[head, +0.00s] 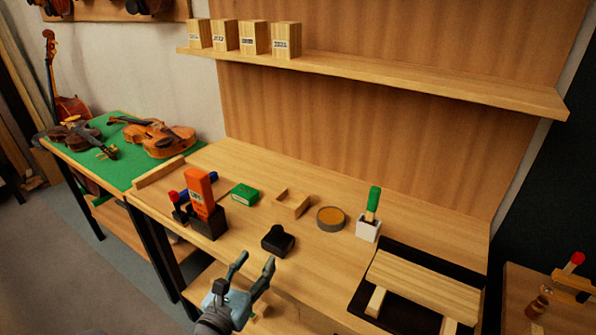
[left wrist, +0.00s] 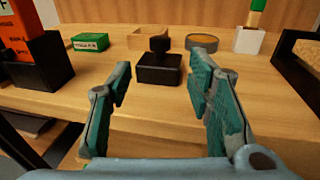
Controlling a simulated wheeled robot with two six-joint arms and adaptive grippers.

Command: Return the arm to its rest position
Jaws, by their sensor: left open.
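My left gripper (head: 250,273) is open and empty at the front edge of the bench in the head view. In the left wrist view its two fingers (left wrist: 162,90) stand apart, with nothing between them. A black block with a knob (head: 278,239) sits on the bench just beyond the fingertips. It also shows in the left wrist view (left wrist: 158,68), apart from the fingers. My right gripper is in neither view.
An orange box (head: 199,190) stands in a black holder (head: 211,224) to the left. Beyond are a green box (head: 245,194), a wooden tray (head: 280,197), a round tin (head: 330,219) and a white cup (head: 368,230). A wooden stand (head: 425,285) is on the right.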

